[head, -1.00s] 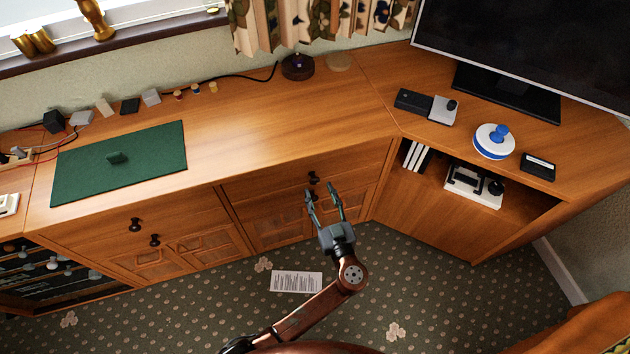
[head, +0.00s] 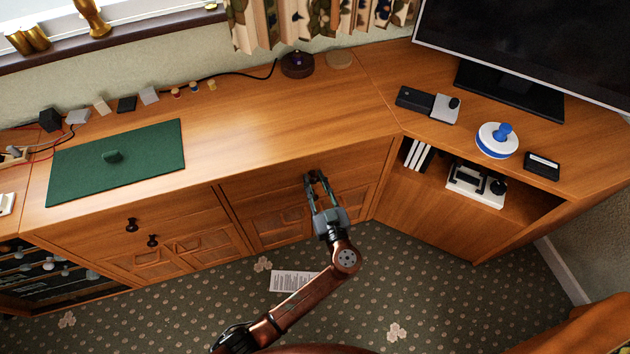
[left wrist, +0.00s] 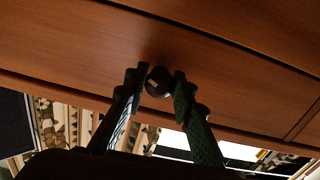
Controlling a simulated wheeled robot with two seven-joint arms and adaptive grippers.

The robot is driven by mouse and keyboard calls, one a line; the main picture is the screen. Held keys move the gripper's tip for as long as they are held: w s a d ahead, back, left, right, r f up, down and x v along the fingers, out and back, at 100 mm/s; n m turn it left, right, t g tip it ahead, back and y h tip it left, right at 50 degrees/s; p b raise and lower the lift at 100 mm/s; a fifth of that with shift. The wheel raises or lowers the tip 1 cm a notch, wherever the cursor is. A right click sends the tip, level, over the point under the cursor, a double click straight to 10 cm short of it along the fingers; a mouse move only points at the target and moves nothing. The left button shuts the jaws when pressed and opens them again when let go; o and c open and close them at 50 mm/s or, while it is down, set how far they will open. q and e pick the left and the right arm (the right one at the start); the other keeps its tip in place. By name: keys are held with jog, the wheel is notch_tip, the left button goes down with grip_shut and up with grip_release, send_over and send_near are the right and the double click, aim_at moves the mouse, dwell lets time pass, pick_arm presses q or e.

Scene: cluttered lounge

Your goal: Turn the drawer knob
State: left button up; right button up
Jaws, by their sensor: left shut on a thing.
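The dark round drawer knob (left wrist: 159,82) shows in the left wrist view between my two fingertips, on the brown wooden drawer front (left wrist: 90,45). My left gripper (head: 316,180) is shut on this knob, with one finger on each side of it. In the head view the gripper reaches up to the right-hand drawer (head: 265,186) under the worktop, and its fingers largely hide the knob. The drawer looks closed. My right gripper is not in view.
Two other dark knobs (head: 131,224) sit on the left drawer and cupboard. A green mat (head: 75,175) lies on the worktop. An open shelf (head: 525,208) is at the right. A paper sheet (head: 290,281) lies on the carpet.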

pick_arm(q)
grip_shut()
